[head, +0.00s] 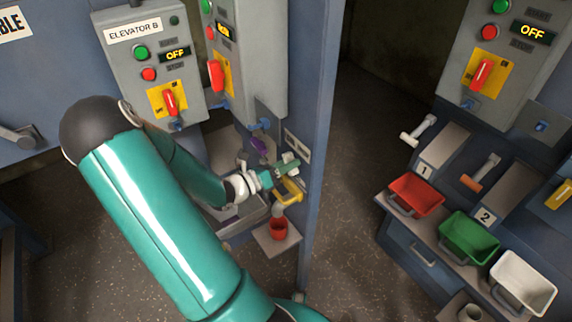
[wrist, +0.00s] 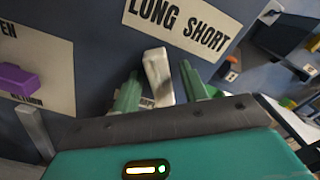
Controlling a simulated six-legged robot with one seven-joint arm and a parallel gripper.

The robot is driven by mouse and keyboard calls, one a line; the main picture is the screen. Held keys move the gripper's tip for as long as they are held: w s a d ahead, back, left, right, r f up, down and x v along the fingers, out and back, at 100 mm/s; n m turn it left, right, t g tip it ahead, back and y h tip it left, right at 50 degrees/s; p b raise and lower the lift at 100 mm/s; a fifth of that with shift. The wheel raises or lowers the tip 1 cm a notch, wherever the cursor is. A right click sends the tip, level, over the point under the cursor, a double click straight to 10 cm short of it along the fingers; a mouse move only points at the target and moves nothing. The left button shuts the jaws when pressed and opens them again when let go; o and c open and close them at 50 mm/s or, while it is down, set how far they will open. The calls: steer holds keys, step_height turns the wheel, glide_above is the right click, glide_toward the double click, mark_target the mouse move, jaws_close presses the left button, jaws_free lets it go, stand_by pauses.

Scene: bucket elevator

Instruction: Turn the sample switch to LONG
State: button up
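The sample switch is a pale grey lever (wrist: 158,74) in the wrist view, under a white label (wrist: 188,28) reading LONG on the left and SHORT on the right. The lever stands near the LONG side; its exact setting is hard to tell. My gripper (wrist: 161,84) has its two green fingers apart, one on each side of the lever, with small gaps showing. In the head view my gripper (head: 287,169) is at the blue panel beside the label (head: 297,146). The lever's base is partly hidden.
A purple handle (wrist: 18,78) is left of the switch in the wrist view. A yellow scoop (head: 288,190) and a red cup (head: 278,229) sit just below my gripper. A blue post (head: 322,120) stands close on the right. Red, green and white bins are farther right.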

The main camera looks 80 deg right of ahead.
steer(key=v, duration=1.3)
steer(key=shift+w+a, duration=0.3)
